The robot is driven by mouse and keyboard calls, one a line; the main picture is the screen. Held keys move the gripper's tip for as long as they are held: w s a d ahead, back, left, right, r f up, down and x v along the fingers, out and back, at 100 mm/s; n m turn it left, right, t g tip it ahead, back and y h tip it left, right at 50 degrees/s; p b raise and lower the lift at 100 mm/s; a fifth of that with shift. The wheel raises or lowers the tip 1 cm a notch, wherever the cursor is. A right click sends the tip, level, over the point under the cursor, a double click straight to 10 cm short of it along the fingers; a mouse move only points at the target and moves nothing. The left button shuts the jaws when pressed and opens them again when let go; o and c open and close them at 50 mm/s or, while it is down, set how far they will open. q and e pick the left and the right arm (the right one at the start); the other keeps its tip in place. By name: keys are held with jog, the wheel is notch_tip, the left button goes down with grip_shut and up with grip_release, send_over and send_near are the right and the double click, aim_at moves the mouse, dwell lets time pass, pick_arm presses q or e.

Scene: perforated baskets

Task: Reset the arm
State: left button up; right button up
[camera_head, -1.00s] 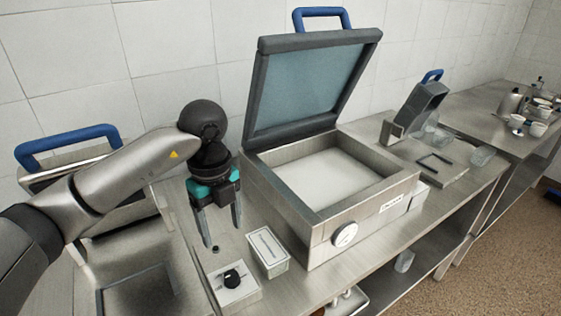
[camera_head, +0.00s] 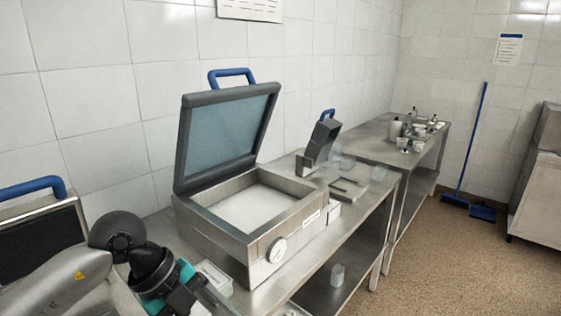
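My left arm comes in at the lower left of the head view, with its grey links and dark wrist joint. My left gripper (camera_head: 203,300), with teal patches on its dark body, is low at the bottom edge, in front of the open lidded machine (camera_head: 243,246). Its fingers are partly cut off by the frame, so its opening cannot be told. I see no object in it. My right gripper is not in view.
The machine's lid (camera_head: 225,138) stands raised against the tiled wall. A white box (camera_head: 216,276) is close behind my gripper. The steel counter (camera_head: 337,221) holds a smaller device (camera_head: 321,143) and clear containers. A blue broom (camera_head: 473,140) leans at the far wall; floor is open at right.

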pick_arm(q)
jog(key=s+d+r+m+t+h, duration=0.1)
jog(key=s+d+r+h, duration=0.2)
jog(key=d+r+h, duration=0.85)
jog(key=w+a+r+n+t, duration=0.3)
jog(key=w+r+n+t, duration=0.35)
jog(key=n+t, duration=0.6)
jog(key=a+f+n+t+y, duration=0.2)
jog(key=a+f+n+y, duration=1.2)
jog(key=f+y, duration=0.3)
jog(key=s+f+g, duration=0.6)
jog(key=s+f, duration=0.2)
jog(key=s, duration=0.3)
jog(key=s+f+g, duration=0.7)
jog(key=s+f, duration=0.1)
jog(key=s, duration=0.3)
notch_tip(320, 180, down, 24)
jog(key=b, duration=0.4)
jog(key=s+a+f+g+b, duration=0.2)
jog(key=s+f+b, duration=0.2)
jog(key=s+f, duration=1.2)
notch_tip(320, 180, down, 4)
jog(key=shift+s+a+r+m+b, duration=0.15)
jog(key=shift+a+m+b, duration=0.15)
jog(key=shift+m, duration=0.15)
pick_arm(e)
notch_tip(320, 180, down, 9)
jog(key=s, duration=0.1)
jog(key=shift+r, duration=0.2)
